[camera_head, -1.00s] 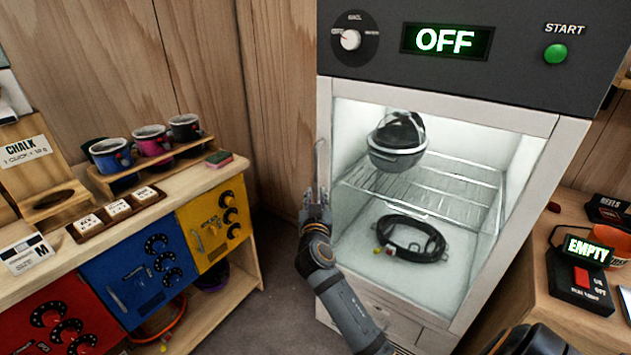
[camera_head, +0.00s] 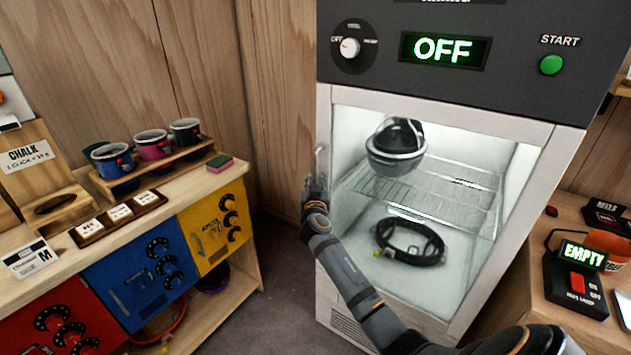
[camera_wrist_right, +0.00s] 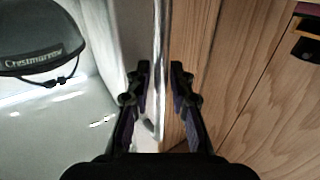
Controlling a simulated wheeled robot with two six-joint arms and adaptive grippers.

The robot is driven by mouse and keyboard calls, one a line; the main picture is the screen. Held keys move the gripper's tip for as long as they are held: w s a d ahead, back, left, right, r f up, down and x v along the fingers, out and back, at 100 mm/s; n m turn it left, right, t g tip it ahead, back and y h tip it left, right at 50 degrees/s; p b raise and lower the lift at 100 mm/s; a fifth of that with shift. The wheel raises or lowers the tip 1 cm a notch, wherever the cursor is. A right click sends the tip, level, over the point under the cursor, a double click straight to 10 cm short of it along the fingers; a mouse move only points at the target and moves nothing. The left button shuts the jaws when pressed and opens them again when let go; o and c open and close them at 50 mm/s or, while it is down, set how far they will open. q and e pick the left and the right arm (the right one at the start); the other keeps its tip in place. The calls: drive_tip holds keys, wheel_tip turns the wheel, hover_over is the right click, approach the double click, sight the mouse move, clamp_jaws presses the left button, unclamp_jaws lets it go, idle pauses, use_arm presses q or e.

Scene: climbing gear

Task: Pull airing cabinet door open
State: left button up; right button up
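The airing cabinet (camera_head: 420,40) has a dark top panel reading OFF. Its white-framed door (camera_head: 440,116) with a large window looks closed. The upright metal handle (camera_head: 320,160) is at the door's left edge; it also shows in the right wrist view (camera_wrist_right: 161,45). My right gripper (camera_head: 317,182) is at the handle's lower part. In the wrist view its two fingers (camera_wrist_right: 159,82) stand either side of the bar, with narrow gaps showing, so it looks open around it. My left gripper is out of view.
Inside the cabinet are a grey helmet (camera_head: 396,148), a wire shelf (camera_head: 425,185) and a dark coiled strap (camera_head: 410,243). A workbench with mugs (camera_head: 152,145) stands left. A side table with an EMPTY display (camera_head: 585,254) is right. Floor (camera_head: 285,265) shows between workbench and cabinet.

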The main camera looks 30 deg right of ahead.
clamp_jaws()
drive_tip(key=shift+a+f, duration=0.1)
idle(0.4)
